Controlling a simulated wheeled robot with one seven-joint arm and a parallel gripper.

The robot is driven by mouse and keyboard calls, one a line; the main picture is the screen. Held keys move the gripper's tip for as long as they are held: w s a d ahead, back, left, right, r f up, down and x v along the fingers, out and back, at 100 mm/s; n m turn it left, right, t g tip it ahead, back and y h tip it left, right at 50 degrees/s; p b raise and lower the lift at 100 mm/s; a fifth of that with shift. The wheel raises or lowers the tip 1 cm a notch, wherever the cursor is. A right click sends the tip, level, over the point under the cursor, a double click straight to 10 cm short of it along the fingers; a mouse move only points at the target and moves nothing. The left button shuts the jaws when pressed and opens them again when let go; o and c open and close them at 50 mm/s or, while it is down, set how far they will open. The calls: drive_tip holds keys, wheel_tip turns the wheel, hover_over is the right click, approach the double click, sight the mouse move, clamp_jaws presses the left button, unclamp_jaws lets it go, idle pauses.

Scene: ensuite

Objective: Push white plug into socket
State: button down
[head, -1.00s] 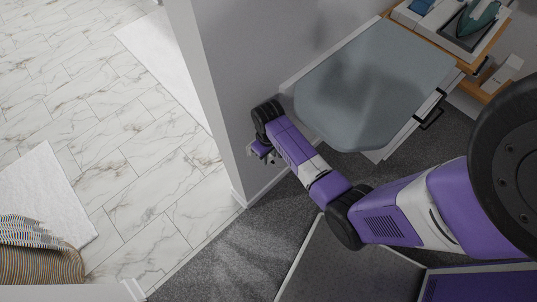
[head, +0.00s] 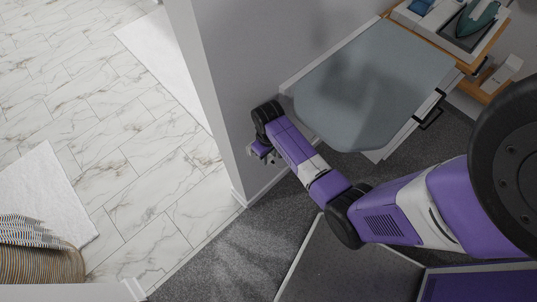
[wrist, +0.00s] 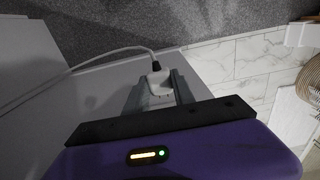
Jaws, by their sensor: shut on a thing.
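In the wrist view the white plug (wrist: 159,82) sits between the two grey fingers of my gripper (wrist: 157,88). My gripper is shut on it. A white cable (wrist: 110,54) runs from the plug off to the left. In the head view my gripper (head: 262,150) is close against the grey wall near its end, left of the ironing board. The plug is too small and too hidden to make out there. I cannot make out the socket in either view, so I cannot tell whether the plug touches it.
A grey ironing board (head: 375,85) stands right of my gripper, with a teal iron (head: 478,17) on an orange-edged shelf behind it. Marble floor (head: 120,150) with white mats lies beyond the wall's end at left. A woven basket (head: 40,265) stands at lower left.

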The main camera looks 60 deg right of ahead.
drive_tip(key=shift+w+d+b, duration=0.25)
drive_tip(key=shift+w+b, duration=0.1)
drive_tip(key=shift+w, duration=0.45)
drive_tip(key=shift+w+d+b, duration=0.25)
drive_tip(key=shift+w+b, duration=0.05)
drive_tip(key=shift+w, duration=0.45)
idle(0.4)
drive_tip(key=shift+s+a+r+p, duration=0.1)
drive_tip(key=shift+s+a+p, duration=0.2)
drive_tip(key=shift+s+p, duration=0.6)
drive_tip(key=shift+s+a+p, duration=0.3)
drive_tip(key=shift+s+p, duration=0.4)
drive_tip(key=shift+s, duration=0.3)
drive_tip(key=shift+s+a+p, duration=0.25)
drive_tip(key=shift+s+p, duration=0.4)
drive_tip(key=shift+s, duration=0.3)
drive_tip(key=shift+w, duration=0.1)
drive_tip(key=shift+w+d+b, duration=0.2)
drive_tip(key=shift+w+b, duration=0.1)
drive_tip(key=shift+w, duration=0.25)
drive_tip(key=shift+w+d+b, duration=0.15)
drive_tip(key=shift+w+b, duration=0.1)
drive_tip(key=shift+w, duration=0.4)
drive_tip(key=shift+p, duration=0.5)
